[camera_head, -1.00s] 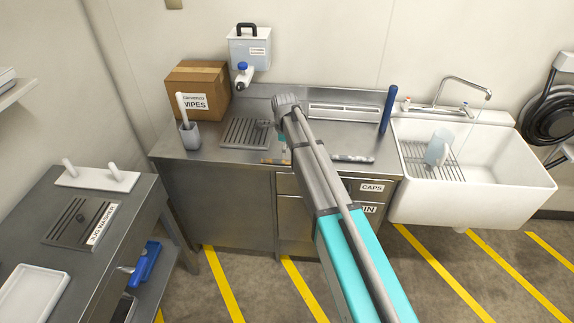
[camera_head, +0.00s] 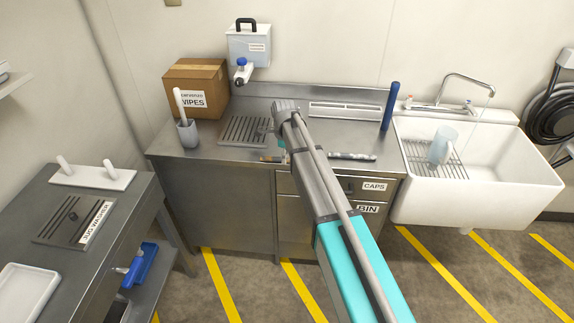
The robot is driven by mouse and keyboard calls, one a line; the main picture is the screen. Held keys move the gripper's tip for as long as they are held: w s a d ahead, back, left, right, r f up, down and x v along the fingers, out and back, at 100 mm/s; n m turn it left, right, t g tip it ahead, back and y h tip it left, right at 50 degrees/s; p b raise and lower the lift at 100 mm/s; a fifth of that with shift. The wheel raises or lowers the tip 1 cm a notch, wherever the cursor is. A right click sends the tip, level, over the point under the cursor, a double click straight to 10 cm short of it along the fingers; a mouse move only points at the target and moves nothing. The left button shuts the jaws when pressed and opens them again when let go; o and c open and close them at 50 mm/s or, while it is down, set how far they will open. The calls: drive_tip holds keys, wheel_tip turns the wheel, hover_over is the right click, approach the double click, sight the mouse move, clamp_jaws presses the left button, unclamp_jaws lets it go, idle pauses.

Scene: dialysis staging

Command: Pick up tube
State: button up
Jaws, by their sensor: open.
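A long thin tube-like thing (camera_head: 352,156) lies along the front edge of the steel counter. My arm crosses in front of its middle, and its left end shows with an orange-brown part. A dark blue upright cylinder (camera_head: 390,106) stands at the counter's right end; I cannot tell which of the two is the tube. My gripper (camera_head: 276,139) is over the counter beside the drain grille, behind the lying thing's left part. It is mostly hidden by my arm's end, open, and I see nothing held in it.
A wipes box (camera_head: 195,88), a brush in a grey cup (camera_head: 188,134) and a drain grille (camera_head: 243,130) are on the counter's left. A white sink (camera_head: 500,180) with a jug (camera_head: 442,146) is at right. A side table (camera_head: 120,215) stands at left.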

drive_tip(key=shift+f+b, duration=0.3)
drive_tip(key=shift+f, duration=0.2)
drive_tip(key=shift+c, duration=0.2)
clamp_jaws()
